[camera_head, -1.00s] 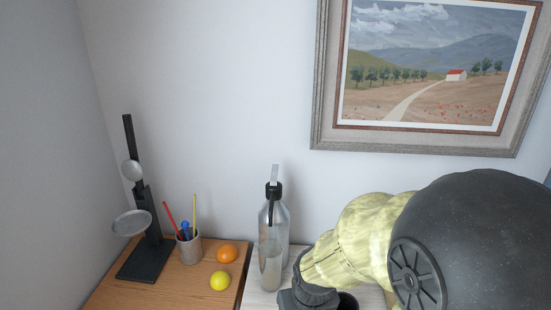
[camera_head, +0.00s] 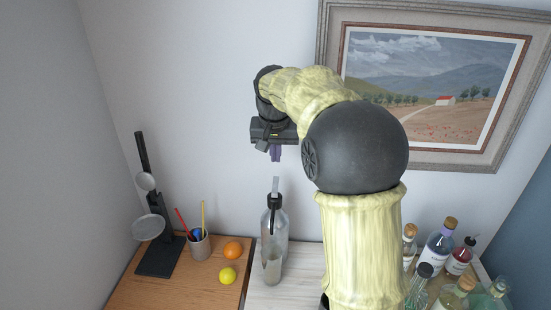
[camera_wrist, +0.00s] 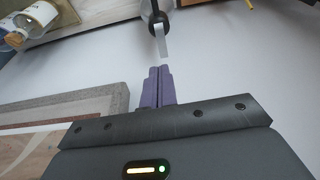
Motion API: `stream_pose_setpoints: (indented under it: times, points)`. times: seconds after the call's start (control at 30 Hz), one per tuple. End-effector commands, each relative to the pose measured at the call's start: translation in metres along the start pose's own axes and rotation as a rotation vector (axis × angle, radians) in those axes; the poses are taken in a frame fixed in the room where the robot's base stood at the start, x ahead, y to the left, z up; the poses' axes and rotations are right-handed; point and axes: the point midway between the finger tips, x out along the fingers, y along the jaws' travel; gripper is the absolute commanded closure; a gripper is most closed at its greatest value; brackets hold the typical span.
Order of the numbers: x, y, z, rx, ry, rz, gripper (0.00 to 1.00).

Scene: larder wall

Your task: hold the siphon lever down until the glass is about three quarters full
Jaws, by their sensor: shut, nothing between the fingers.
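The siphon (camera_head: 278,222) is a clear grey bottle with a black head, standing upright on the pale counter. Its light lever (camera_head: 276,186) sticks up from the head and also shows in the wrist view (camera_wrist: 161,42). A clear glass (camera_head: 271,266) stands at the siphon's front, overlapping it in the picture; I cannot tell its fill level. My gripper (camera_head: 275,155) is shut and empty above the lever, pointing down, with a gap between them. Its purple fingers (camera_wrist: 158,75) are together in the wrist view, just short of the lever and apart from it.
Several corked bottles (camera_head: 438,250) stand at the right, behind my arm. A framed picture (camera_head: 430,85) hangs on the wall.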

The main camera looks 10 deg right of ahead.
Motion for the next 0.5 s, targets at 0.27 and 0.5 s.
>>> stream_pose_setpoints:
  times: [0.27, 0.5]
  points:
    - [-0.026, -0.004, -0.022, 0.033, 0.007, 0.011, 1.00]
    - [-0.025, -0.004, -0.021, 0.033, 0.008, 0.010, 1.00]
